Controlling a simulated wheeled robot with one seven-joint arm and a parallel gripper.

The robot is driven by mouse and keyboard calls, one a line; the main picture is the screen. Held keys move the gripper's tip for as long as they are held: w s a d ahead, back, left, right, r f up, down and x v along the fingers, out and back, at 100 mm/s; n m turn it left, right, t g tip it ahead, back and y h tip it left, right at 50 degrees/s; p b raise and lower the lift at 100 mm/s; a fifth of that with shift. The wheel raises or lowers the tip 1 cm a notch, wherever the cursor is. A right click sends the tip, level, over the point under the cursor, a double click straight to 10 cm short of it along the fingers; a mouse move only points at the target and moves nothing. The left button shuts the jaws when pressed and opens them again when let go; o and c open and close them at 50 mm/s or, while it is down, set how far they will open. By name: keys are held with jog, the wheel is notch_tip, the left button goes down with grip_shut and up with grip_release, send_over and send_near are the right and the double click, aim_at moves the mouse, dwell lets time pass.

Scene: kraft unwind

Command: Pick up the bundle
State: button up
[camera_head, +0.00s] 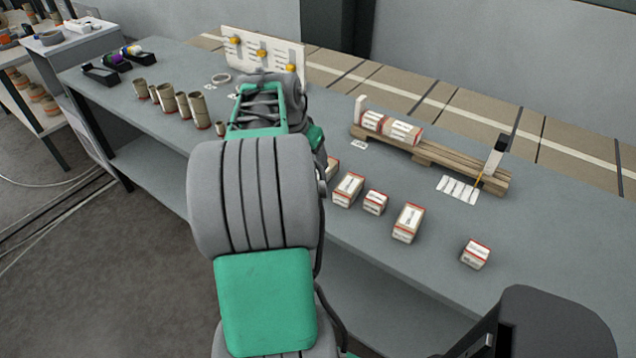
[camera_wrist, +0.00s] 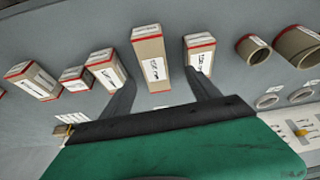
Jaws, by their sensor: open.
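Several kraft-brown, box-shaped bundles with white labels and red edges stand on the grey table. In the wrist view, one tall bundle (camera_wrist: 152,60) stands ahead, between the lines of my two fingers. My gripper (camera_wrist: 161,77) is open and empty, with a finger to each side of it. Another bundle (camera_wrist: 200,52) is close by the right finger, and one (camera_wrist: 104,66) is close by the left finger; contact cannot be told. In the head view, bundles (camera_head: 348,189) (camera_head: 408,222) stand right of my arm, which hides those behind it.
A wooden rack (camera_head: 430,155) with red-and-white packs (camera_head: 388,127) stands at the back right, beside a white label sheet (camera_head: 457,189). Cardboard tubes (camera_head: 197,110) stand left of my arm. A white board (camera_head: 262,52) with yellow knobs stands behind.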

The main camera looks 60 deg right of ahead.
aim_at(318, 171)
jog(key=shift+s+d+f+m, duration=0.3)
jog(key=shift+s+d+f, duration=0.2)
jog(key=shift+s+d, duration=0.25)
jog(key=x, duration=0.2)
jog(key=p+x, duration=0.1)
jog(key=x, duration=0.4)
jog(key=shift+w+a+f, duration=0.1)
jog(key=shift+w+a, duration=0.05)
jog(key=shift+a, duration=0.15)
jog(key=shift+c, duration=0.5)
grip_shut()
